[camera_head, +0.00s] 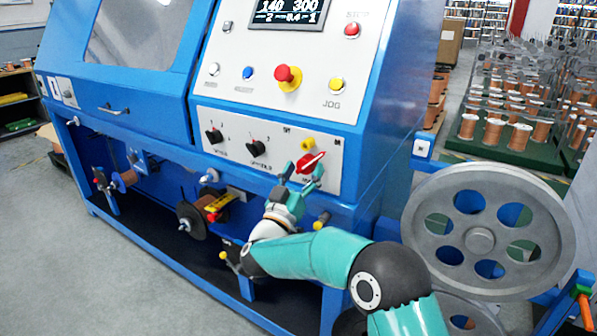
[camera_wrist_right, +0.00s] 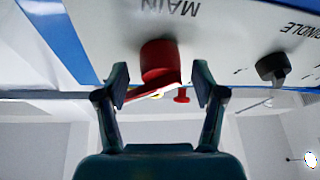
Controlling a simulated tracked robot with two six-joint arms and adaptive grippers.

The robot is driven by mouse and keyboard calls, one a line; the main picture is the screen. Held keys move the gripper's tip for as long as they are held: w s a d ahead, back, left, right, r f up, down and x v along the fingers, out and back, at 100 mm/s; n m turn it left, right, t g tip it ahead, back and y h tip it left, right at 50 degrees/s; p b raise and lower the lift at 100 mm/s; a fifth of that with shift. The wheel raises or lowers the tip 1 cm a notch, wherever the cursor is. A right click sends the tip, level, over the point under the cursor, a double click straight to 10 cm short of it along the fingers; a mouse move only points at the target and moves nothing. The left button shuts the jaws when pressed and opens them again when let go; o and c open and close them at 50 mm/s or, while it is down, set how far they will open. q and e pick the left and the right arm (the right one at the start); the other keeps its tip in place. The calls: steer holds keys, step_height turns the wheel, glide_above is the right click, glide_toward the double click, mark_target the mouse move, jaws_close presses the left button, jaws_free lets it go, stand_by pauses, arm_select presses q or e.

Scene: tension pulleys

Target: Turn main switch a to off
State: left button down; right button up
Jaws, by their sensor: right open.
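The main switch (camera_head: 308,163) is a red rotary knob at the lower right of the white lower panel. A pale line on its handle points up and to the right in the head view. In the right wrist view the red knob (camera_wrist_right: 160,60) stands out from the panel under upside-down "MAIN" lettering. My right gripper (camera_head: 304,174) is open, with its fingers on either side of the switch. In the wrist view, gaps show between the knob and both fingertips (camera_wrist_right: 160,84). The off mark cannot be read. My left gripper is not in view.
Two black knobs (camera_head: 214,136) (camera_head: 256,148) sit left of the switch, and a yellow button (camera_head: 307,142) is just above it. A red mushroom button (camera_head: 287,77) is on the upper panel. A grey spoked pulley (camera_head: 427,200) stands to the right of the machine.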

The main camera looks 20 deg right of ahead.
jaws_close()
steer(key=shift+w+a, duration=0.15)
steer(key=shift+a, duration=0.1)
steer(key=shift+d+r, duration=0.1)
steer(key=shift+d, duration=0.05)
steer(key=shift+d+r+n+t+y+p, duration=0.15)
steer(key=shift+n+y+p, duration=0.3)
steer(key=shift+n, duration=0.3)
steer(key=shift+r+n+t+y+p, duration=0.15)
steer(key=shift+n+y+p, duration=0.1)
steer(key=shift+n+p, duration=0.4)
steer(key=n+y+p, duration=0.1)
steer(key=n, duration=0.1)
steer(key=n+y+p, duration=0.1)
steer(key=n+p, duration=0.1)
steer(key=shift+s+r+n+t, duration=0.1)
steer(key=shift+s+n+t, duration=0.1)
steer(key=shift+n+t, duration=0.15)
steer(key=shift+n+y+p, duration=0.4)
steer(key=shift+n+p, duration=0.1)
steer(key=shift+n, duration=0.45)
